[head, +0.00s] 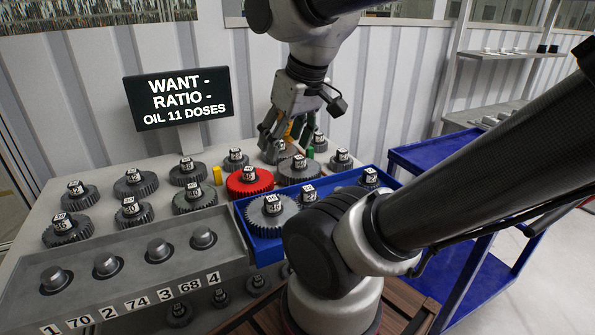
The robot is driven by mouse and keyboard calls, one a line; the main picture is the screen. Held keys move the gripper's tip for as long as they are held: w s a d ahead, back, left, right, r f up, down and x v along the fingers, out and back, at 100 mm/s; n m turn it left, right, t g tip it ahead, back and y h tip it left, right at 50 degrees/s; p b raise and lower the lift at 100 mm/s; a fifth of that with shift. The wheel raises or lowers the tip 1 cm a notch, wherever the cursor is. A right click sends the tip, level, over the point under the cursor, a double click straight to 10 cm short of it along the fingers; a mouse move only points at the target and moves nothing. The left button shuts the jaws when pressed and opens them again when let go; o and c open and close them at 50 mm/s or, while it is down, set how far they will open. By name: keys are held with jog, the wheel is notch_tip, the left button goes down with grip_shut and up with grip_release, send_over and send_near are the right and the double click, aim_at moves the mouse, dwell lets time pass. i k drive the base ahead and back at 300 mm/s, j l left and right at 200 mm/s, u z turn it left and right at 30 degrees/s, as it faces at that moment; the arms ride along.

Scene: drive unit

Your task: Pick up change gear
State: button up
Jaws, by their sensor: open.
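Several dark grey change gears with numbered black-and-white hubs stand on the grey table, among them one at the left (68,232), one in the middle (193,200) and one nearer the right (299,170). One gear is red (250,184). Another gear (276,156) sits under my gripper at the back of the table. My gripper (284,140) points down, open, over this back area. The fingers overlap the gear and small coloured pieces in the picture, so I cannot tell whether they touch. I cannot read most hub numbers.
A blue tray (262,252) holds several gears at the front right. A sloped grey panel (130,262) with pegs and number labels fills the front left. A yellow piece (217,176) stands among the gears. A sign (180,98) stands behind. A blue cart (432,156) is at right.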

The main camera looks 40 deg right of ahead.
aim_at(298, 169)
jog(key=k+l, duration=0.1)
jog(key=l, duration=0.45)
jog(key=k+l+z, duration=0.1)
jog(key=l, duration=0.45)
jog(key=i+l, duration=0.1)
jog(key=l, duration=0.3)
jog(key=z, duration=0.05)
